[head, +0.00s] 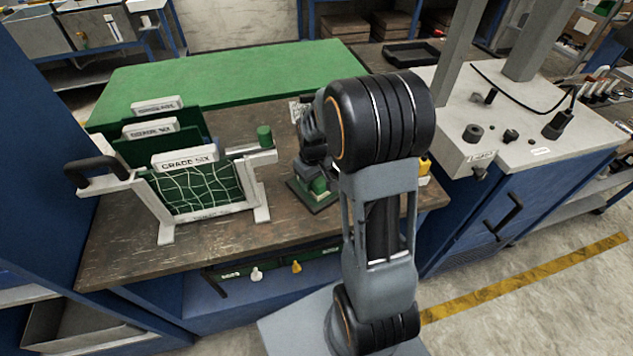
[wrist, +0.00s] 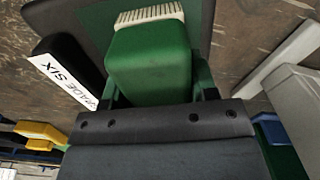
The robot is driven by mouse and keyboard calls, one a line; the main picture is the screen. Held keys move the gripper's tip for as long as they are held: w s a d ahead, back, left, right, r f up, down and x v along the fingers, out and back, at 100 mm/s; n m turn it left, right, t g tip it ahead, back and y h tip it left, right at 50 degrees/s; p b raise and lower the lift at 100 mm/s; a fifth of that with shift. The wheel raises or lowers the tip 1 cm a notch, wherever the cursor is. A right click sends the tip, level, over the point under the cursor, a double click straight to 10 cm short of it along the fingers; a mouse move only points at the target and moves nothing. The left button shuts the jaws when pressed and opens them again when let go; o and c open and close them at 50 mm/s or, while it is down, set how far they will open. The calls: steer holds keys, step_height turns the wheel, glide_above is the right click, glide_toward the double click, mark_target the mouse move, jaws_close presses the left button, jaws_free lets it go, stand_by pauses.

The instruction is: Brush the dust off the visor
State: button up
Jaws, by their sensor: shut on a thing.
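A green brush block (wrist: 150,60) with a pale bristle row (wrist: 150,14) fills the upper middle of the wrist view. My gripper (wrist: 155,85) is shut on it, with a finger at either side. A dark grey-green panel (wrist: 202,18) lies behind the brush; it may be the visor, but I cannot tell for sure. I cannot tell whether the bristles touch it, and no dust can be made out. In the head view, my gripper (head: 316,172) is partly hidden by my arm, low over a dark green plate (head: 298,190) on the bench.
A white rack (head: 165,232) with green labelled panels and netting stands on the wooden bench (head: 120,265), left of my arm. A green mat (head: 240,75) covers the bench's back. A grey-topped blue cabinet (head: 560,130) stands at the right. The bench between rack and plate is mostly clear.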

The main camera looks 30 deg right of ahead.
steer(key=shift+w+f, duration=0.1)
stand_by(0.3)
steer(key=shift+w+a, duration=0.25)
steer(key=shift+w, duration=0.65)
steer(key=shift+r, duration=0.2)
steer(key=shift+r+p, duration=2)
steer(key=shift+r, duration=0.45)
